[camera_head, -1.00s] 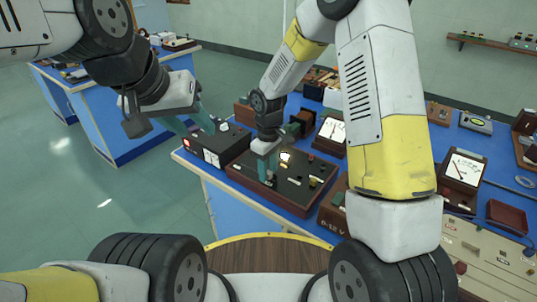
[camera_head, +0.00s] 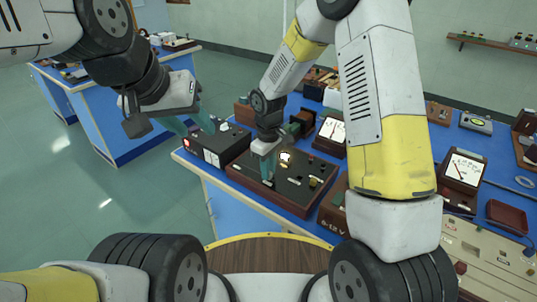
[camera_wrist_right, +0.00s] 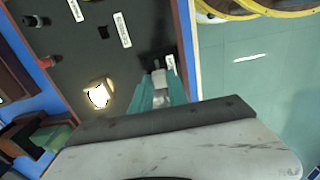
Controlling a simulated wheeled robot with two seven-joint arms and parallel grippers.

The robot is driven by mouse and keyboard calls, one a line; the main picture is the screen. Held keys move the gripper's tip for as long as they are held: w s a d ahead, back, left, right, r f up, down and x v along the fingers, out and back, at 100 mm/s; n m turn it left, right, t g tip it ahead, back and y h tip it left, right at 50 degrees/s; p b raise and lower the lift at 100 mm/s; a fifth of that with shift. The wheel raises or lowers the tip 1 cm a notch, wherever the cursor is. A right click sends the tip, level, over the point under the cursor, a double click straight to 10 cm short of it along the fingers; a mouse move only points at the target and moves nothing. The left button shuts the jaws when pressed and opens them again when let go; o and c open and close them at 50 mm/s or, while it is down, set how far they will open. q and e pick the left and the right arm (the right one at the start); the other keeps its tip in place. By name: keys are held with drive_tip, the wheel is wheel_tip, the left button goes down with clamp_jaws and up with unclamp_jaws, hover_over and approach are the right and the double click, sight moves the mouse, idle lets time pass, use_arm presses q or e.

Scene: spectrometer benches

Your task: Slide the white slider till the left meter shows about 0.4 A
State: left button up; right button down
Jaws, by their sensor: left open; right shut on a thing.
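The dark control box (camera_head: 290,193) with a wooden rim stands at the bench's near edge. My right gripper (camera_head: 268,178) reaches down to its left part and is shut on the white slider. In the right wrist view, the white slider (camera_wrist_right: 168,62) shows at the tips of the teal fingers (camera_wrist_right: 163,85), partly hidden. My left gripper (camera_head: 190,127) is open and empty, above the bench's left end.
A lit lamp (camera_head: 285,156) glows on the control box, also in the right wrist view (camera_wrist_right: 98,95). A black box with a white front (camera_head: 213,152) stands to the left. Another meter (camera_head: 465,168) and a red-brown tray (camera_head: 507,215) are to the right.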

idle(0.8)
drive_tip(key=shift+w+a, duration=0.15)
drive_tip(key=shift+a, duration=0.05)
drive_tip(key=c, duration=1.3)
unclamp_jaws()
wheel_tip(320, 180, up, 8)
drive_tip(key=shift+f, duration=0.1)
